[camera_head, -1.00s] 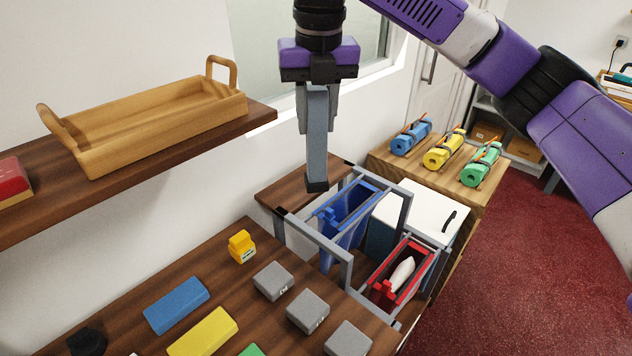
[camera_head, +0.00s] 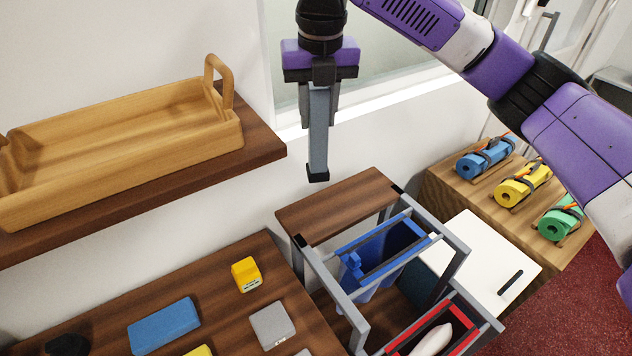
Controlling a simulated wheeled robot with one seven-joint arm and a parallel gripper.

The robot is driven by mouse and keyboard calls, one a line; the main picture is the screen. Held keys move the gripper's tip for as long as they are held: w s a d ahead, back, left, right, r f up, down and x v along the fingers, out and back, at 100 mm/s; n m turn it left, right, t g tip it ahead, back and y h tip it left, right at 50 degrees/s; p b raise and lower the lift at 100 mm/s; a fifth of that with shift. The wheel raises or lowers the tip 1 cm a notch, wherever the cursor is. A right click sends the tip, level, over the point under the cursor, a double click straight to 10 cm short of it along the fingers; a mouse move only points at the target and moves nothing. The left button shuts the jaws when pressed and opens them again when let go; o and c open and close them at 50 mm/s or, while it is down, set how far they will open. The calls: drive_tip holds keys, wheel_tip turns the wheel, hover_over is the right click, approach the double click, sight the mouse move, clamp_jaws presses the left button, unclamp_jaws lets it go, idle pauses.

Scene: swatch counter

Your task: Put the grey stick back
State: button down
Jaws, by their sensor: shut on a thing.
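My gripper (camera_head: 319,90) is in the upper middle of the head view, pointing down. It is shut on the grey stick (camera_head: 318,130), which hangs upright with a black lower end. The stick's lower end is in the air, apart from any surface, and in the picture it shows just above a small brown wooden top (camera_head: 335,205). The upper end of the stick is hidden between the fingers.
A grey frame (camera_head: 455,262) holds a blue bin (camera_head: 378,262) and a red-rimmed bin (camera_head: 398,348) with a white item. A wooden tray (camera_head: 130,130) sits on the left shelf. Blue (camera_head: 165,325), yellow (camera_head: 246,274) and grey (camera_head: 271,325) blocks lie on the counter. Coloured rolls (camera_head: 520,185) lie at right.

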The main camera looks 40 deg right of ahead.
sight(317, 176)
drive_tip(key=f, duration=1)
drive_tip(key=shift+w+d+f, duration=0.15)
drive_tip(key=shift+w, duration=0.1)
drive_tip(key=shift+f+p, duration=0.55)
drive_tip(key=shift+f, duration=1.85)
drive_tip(key=shift+f, duration=0.15)
drive_tip(key=c, duration=1)
unclamp_jaws()
drive_tip(key=shift+c, duration=0.2)
drive_tip(key=r, duration=0.4)
drive_tip(key=s+r+b, duration=0.1)
drive_tip(key=r, duration=0.3)
drive_tip(key=a+r, duration=0.1)
drive_tip(key=r, duration=0.3)
drive_tip(key=shift+s+r, duration=0.15)
drive_tip(key=shift+s, duration=0.15)
